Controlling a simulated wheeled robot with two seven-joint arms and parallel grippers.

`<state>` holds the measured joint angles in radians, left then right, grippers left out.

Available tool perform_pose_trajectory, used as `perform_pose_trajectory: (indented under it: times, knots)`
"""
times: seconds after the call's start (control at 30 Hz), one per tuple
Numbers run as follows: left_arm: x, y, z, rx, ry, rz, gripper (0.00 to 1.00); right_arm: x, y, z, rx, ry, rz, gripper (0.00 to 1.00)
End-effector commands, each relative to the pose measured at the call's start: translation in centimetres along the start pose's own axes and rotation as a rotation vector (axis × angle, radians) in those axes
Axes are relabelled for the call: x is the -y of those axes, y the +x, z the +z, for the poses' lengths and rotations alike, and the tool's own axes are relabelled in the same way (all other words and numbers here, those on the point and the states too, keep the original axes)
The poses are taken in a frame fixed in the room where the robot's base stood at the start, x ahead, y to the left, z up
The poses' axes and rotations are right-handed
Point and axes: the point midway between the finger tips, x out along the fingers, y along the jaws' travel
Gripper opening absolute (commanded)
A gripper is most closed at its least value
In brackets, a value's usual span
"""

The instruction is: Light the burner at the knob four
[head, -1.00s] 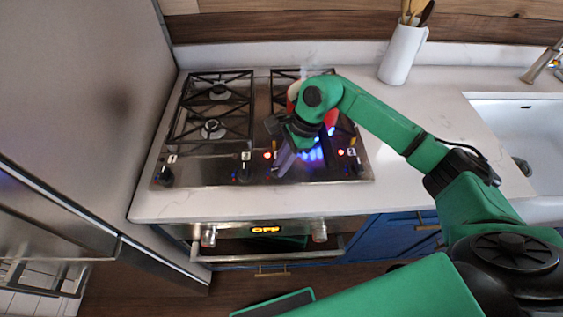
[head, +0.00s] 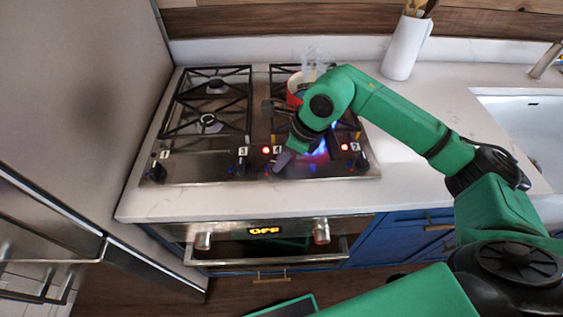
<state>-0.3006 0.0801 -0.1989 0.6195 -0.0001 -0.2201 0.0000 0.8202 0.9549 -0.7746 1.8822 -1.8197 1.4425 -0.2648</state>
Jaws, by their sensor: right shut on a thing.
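The steel cooktop (head: 215,172) has a front row of black knobs with number plates. Plate 4 (head: 277,150) has a lit red light (head: 266,150) beside it. My right gripper (head: 279,165) is at the cooktop's front below plate 4, shut on knob four, which its fingers hide. Blue flame (head: 318,150) shows just right of the gripper, partly behind my arm. Plate 2 also has a lit red light (head: 345,147), next to knob two (head: 361,160). Knob three (head: 240,168) and knob one (head: 157,172) are to the left. My left gripper is not in view.
A red pot (head: 294,88) stands on the back right, partly hidden by my arm, with pale steam above. The left burners (head: 209,122) are bare and unlit. A white utensil holder (head: 405,47) and sink (head: 515,120) are at right. The oven display (head: 264,230) reads OFF.

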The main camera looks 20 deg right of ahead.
Motion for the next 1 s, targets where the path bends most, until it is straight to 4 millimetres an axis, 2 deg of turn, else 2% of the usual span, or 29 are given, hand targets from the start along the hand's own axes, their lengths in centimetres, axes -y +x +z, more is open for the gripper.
perform_pose_trajectory:
  times: [0.33,0.87,0.9,0.93,0.97,1.0]
  knots:
    - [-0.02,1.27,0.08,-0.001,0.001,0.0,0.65,-0.01,-0.12,0.19,0.007,0.147,-0.064,0.0]
    - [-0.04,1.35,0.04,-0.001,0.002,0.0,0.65,0.03,-0.26,0.26,0.008,0.174,-0.076,0.0]
    - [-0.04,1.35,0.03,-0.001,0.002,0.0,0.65,0.04,-0.27,0.26,0.008,0.174,-0.076,0.31]
    - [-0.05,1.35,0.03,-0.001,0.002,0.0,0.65,0.03,-0.26,0.25,0.008,0.174,-0.076,0.43]
    - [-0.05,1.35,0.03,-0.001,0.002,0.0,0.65,0.02,-0.24,0.23,0.007,0.174,-0.075,0.5]
    - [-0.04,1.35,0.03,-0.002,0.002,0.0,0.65,0.01,-0.21,0.21,0.006,0.174,-0.075,0.5]
